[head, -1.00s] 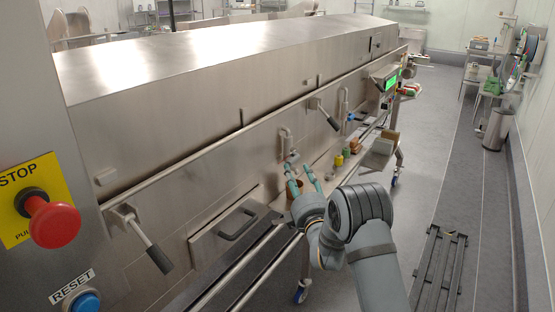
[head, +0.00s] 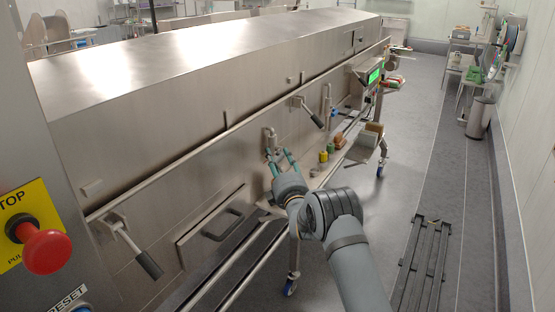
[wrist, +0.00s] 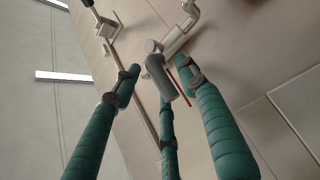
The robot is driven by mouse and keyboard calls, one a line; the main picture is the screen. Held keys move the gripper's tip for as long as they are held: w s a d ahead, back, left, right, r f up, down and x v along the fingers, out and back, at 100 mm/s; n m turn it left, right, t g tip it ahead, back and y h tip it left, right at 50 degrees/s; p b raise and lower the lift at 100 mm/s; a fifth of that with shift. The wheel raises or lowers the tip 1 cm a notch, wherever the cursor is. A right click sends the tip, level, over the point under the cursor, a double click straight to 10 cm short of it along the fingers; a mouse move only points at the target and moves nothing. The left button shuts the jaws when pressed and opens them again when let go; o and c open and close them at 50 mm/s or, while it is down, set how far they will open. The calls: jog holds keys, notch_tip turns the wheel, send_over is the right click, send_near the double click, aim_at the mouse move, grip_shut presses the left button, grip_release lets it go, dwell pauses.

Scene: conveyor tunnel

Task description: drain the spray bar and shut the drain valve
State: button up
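A grey pipe valve sits on the steel tunnel's side panel, under a bent pipe (head: 269,137). In the wrist view its stubby grey lever (wrist: 160,78) with a thin red strip points down toward my fingers. My gripper (head: 279,160) has teal fingers and is right at the valve. In the wrist view my gripper (wrist: 158,84) is open, with its fingers spread around the lever's end. I cannot tell whether any finger touches the lever. Whether liquid flows is not visible.
A second bent pipe with a blue part (head: 331,112) is farther along. A yellow-green bottle (head: 323,157) and a brown box (head: 374,128) stand on side shelves. Black-gripped handles (head: 148,263) jut from the panel.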

jog(key=shift+c, duration=1.3)
jog(key=c, duration=0.7)
jog(key=shift+f, duration=0.1)
grip_shut()
